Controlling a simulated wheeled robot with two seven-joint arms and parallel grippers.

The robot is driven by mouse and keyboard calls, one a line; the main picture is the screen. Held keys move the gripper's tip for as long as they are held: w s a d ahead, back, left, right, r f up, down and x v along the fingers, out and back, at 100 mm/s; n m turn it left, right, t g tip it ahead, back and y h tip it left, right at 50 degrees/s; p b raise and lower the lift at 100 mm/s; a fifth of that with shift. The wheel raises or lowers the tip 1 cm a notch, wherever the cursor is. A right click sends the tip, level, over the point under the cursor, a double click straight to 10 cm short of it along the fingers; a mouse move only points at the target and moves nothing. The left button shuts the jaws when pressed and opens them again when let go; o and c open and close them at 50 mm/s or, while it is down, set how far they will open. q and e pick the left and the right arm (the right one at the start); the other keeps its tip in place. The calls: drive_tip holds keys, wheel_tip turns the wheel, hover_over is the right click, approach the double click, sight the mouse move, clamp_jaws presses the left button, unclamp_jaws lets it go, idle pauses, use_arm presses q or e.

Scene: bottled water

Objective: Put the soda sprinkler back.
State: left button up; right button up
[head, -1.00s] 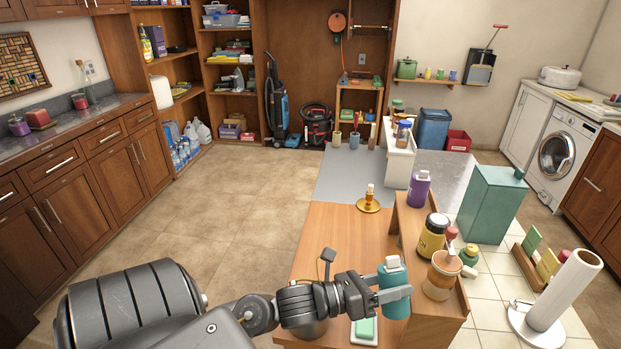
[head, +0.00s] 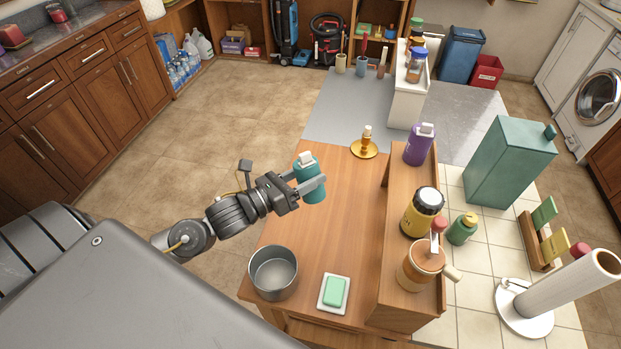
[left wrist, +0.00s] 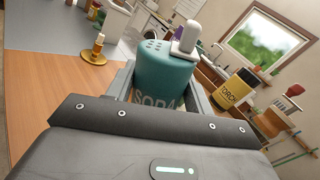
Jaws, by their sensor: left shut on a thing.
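The soda sprinkler is a teal shaker (head: 308,180) with a pale spout on top and the word SODA on its side. My left gripper (head: 312,188) is shut on it and holds it upright over the wooden table, left of the raised shelf (head: 392,230). In the left wrist view the soda sprinkler (left wrist: 165,72) sits between the fingers. There is a bare stretch of shelf between the purple bottle and the canister. My right gripper is not in view.
A metal pot (head: 273,272) and a green soap on a white dish (head: 333,294) are at the table's near end. A brass candlestick (head: 364,146) stands at the far end. A green bottle (head: 462,229) and a paper roll (head: 565,290) are to the right. The table's middle is clear.

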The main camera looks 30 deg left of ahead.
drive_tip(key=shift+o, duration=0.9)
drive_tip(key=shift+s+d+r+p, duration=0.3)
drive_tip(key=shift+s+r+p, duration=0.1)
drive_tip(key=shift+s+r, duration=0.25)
use_arm(q)
drive_tip(key=w+a+f+m+y, duration=0.1)
drive_tip(key=a+f+m, duration=0.25)
drive_tip(key=a, duration=0.35)
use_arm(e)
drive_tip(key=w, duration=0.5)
use_arm(q)
drive_tip(key=w+f+b, duration=0.8)
drive_tip(key=w+b, duration=0.1)
drive_tip(key=w+f+b, duration=0.4)
drive_tip(key=w, duration=0.1)
drive_tip(key=shift+w+d+f, duration=0.1)
drive_tip(key=shift+w+f, duration=0.05)
drive_tip(key=shift+f, duration=0.2)
drive_tip(key=shift+f+b, duration=0.4)
drive_tip(key=shift+b, duration=0.05)
drive_tip(key=shift+r, duration=0.15)
drive_tip(key=o, duration=0.6)
drive_tip(key=shift+f, duration=0.2)
drive_tip(key=o, duration=0.4)
drive_tip(key=shift+o, duration=0.2)
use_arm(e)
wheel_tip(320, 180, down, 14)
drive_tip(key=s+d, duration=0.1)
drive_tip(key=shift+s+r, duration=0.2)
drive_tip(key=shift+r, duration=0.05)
